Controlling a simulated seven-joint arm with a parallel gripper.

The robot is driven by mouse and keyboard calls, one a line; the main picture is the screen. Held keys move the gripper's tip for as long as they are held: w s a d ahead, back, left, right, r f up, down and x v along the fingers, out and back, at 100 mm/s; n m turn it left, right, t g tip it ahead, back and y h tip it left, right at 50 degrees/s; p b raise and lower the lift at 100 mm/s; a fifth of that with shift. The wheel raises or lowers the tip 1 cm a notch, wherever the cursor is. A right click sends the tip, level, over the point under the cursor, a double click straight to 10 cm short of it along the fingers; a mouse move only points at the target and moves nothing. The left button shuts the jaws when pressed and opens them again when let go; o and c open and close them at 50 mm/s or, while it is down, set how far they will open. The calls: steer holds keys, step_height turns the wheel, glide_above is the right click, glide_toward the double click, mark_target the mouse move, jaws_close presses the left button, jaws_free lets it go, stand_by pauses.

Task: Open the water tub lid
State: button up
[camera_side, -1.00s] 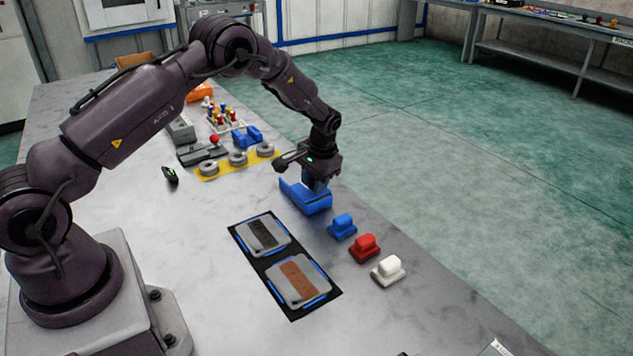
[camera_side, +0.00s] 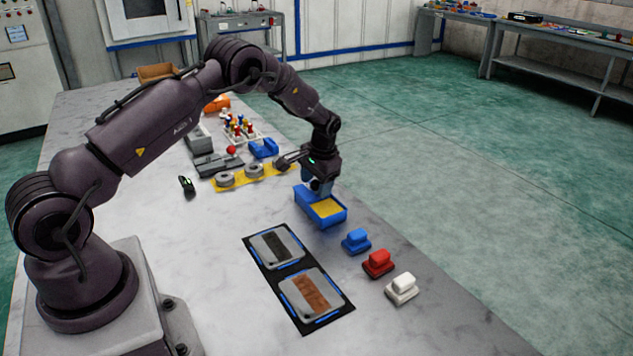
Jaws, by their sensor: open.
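The water tub (camera_side: 331,221) is a blue box near the right edge of the table, with a yellow area showing inside its top. The near part of its top is uncovered. My gripper (camera_side: 320,188) points down over the tub's far end, with its jaws open. The jaws overlap the tub's far part in the picture, so I cannot tell whether they touch it. The lid cannot be made out clearly; the far end of the tub is partly hidden behind my gripper.
Blue (camera_side: 357,240), red (camera_side: 378,263) and white (camera_side: 401,288) handled blocks stand in a row nearer the camera. A black mat (camera_side: 305,327) with two grey plates lies left of them. Grey rings on a yellow strip (camera_side: 240,179) lie left of my gripper. The table's front is clear.

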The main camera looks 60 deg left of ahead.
steer(key=shift+r, duration=0.1)
step_height(320, 180, up, 12)
steer(key=d, duration=0.2)
steer(key=shift+w+d+r, duration=0.25)
steer(key=s+d+r+t, duration=0.2)
steer(key=s+d+r, duration=0.3)
steer(key=s, duration=0.4)
steer(key=s+d+r+m+t+h, duration=0.1)
steer(key=s+d+r+t, duration=0.1)
steer(key=s+d+r, duration=0.4)
steer(key=s+d+r+m+t+h, duration=0.1)
steer(key=s+d+r, duration=0.5)
steer(key=s, duration=0.8)
steer(key=shift+s+d+t, duration=0.2)
steer(key=shift+d+t, duration=0.3)
steer(key=shift+d, duration=0.45)
